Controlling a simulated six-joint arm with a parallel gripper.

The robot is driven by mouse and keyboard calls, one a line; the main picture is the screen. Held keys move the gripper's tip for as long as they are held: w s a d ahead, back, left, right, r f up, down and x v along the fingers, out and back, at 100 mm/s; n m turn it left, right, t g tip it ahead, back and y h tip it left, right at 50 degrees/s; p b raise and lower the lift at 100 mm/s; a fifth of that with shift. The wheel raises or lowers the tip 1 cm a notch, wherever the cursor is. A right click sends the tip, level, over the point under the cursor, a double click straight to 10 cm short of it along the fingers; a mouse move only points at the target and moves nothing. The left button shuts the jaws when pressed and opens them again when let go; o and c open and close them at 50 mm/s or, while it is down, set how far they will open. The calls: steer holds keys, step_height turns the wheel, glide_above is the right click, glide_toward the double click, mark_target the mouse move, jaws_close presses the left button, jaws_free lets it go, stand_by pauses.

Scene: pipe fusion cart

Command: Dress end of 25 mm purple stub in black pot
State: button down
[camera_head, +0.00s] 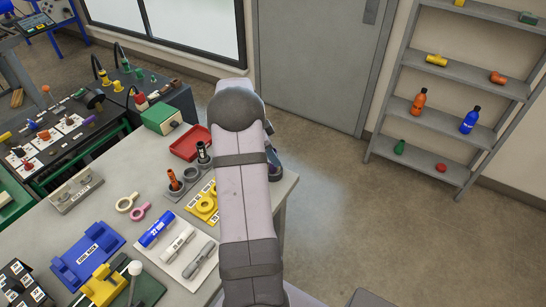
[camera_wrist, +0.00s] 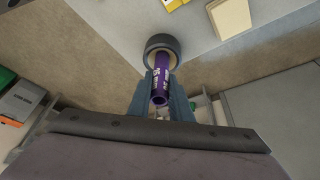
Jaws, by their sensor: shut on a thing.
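In the wrist view, my gripper (camera_wrist: 162,88) is shut on the purple stub (camera_wrist: 161,75), a tube with pale print and an open near end. The stub's far end meets the black pot (camera_wrist: 163,39), a round dark cup with a pale tan inside, at the table's edge. The end appears to be within the pot's mouth, but I cannot tell how deep or whether it touches. In the head view my arm hides the stub, the pot and most of my gripper.
The grey table holds two upright tools in cups, one orange-handled (camera_head: 175,183) and one black (camera_head: 203,153). A red tray (camera_head: 190,143), a green box (camera_head: 162,118) and yellow shapes (camera_head: 203,206) are close by.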

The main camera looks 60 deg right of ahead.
steer(key=shift+f, duration=0.15)
steer(key=shift+f+m+g+y+b, duration=0.1)
steer(key=shift+m+g+y+b, duration=0.3)
steer(key=shift+m, duration=0.8)
steer(key=m, duration=0.2)
steer(key=m+y, duration=0.1)
steer(key=m, duration=0.1)
steer(key=shift+a+g+y+p, duration=0.1)
steer(key=shift+g+y+p, duration=0.2)
steer(key=shift+s, duration=0.1)
steer(key=shift+n+h+b, duration=0.5)
steer(key=shift+n+b, duration=0.4)
steer(key=shift+n, duration=0.2)
steer(key=shift+n+t+h+b, duration=0.65)
steer(key=shift+n+b, duration=0.45)
steer(key=shift+n, duration=1)
